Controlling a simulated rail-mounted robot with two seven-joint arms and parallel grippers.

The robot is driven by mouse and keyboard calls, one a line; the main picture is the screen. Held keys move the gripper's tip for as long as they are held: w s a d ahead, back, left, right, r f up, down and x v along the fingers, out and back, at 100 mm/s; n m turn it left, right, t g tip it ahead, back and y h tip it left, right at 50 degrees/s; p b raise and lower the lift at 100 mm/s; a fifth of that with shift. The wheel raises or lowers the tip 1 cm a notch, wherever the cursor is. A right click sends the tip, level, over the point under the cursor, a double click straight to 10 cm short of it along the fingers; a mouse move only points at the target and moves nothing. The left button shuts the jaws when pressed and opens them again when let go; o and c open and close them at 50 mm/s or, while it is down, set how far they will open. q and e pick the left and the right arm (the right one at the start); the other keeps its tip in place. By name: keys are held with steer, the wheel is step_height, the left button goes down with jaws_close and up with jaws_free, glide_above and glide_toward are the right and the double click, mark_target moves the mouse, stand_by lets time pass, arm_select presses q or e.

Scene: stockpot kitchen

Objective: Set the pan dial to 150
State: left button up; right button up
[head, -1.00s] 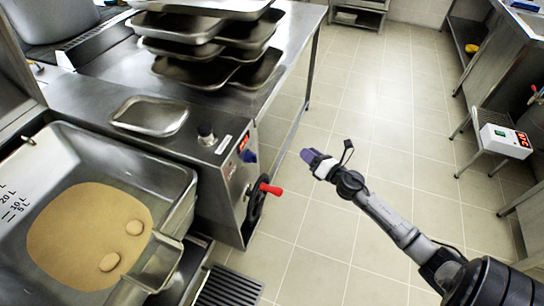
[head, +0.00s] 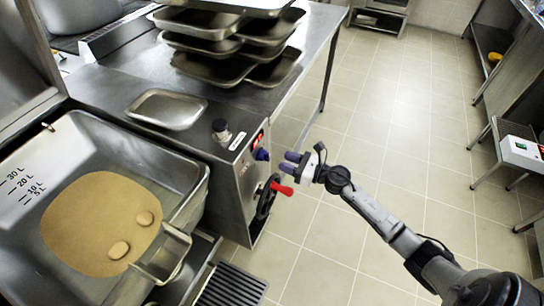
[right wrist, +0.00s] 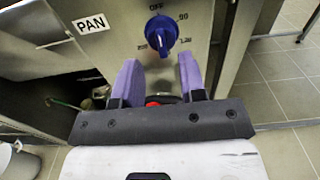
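The dial also shows at the panel's edge in the head view (head: 262,154). My right gripper (right wrist: 158,75) is open, its two purple fingers apart and pointing at the panel just below the dial, not touching it. In the head view my right gripper (head: 292,162) is to the right of the dial. My left gripper is not in view.
A red-handled crank wheel (head: 268,196) sits below the dial. The tilting pan (head: 196,196) with brown liquid is at left. Stacked trays (head: 215,70) and a single tray (head: 168,108) stand on the counter. A stool with a white box (head: 522,150) stands at right. The floor between is clear.

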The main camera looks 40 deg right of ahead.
mark_target(269, 155)
steer(key=shift+x, duration=2.9)
steer(key=shift+c, duration=0.5)
jaws_close()
